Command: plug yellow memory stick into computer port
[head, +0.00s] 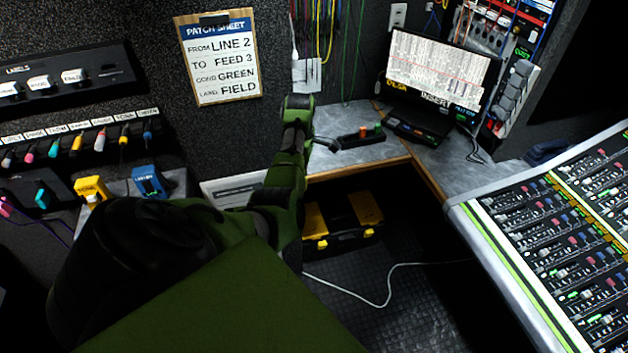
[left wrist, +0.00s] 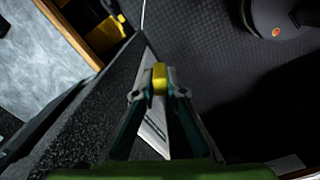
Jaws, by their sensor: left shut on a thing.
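My left gripper (left wrist: 159,88) is shut on the yellow memory stick (left wrist: 159,76), which sits between the fingertips in the left wrist view. The computer (head: 418,130) is a dark unit on the corner desk, below a lit monitor (head: 438,72). It stands to the right of the gripper. I cannot make out its port. My right gripper is not in view.
The dark holder (head: 362,137) carries an orange and a green stick on the grey desk (head: 343,118). A yellow and black toolbox (head: 343,218) is on the floor below. A mixing console (head: 555,235) fills the right. Cables hang on the wall behind the desk.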

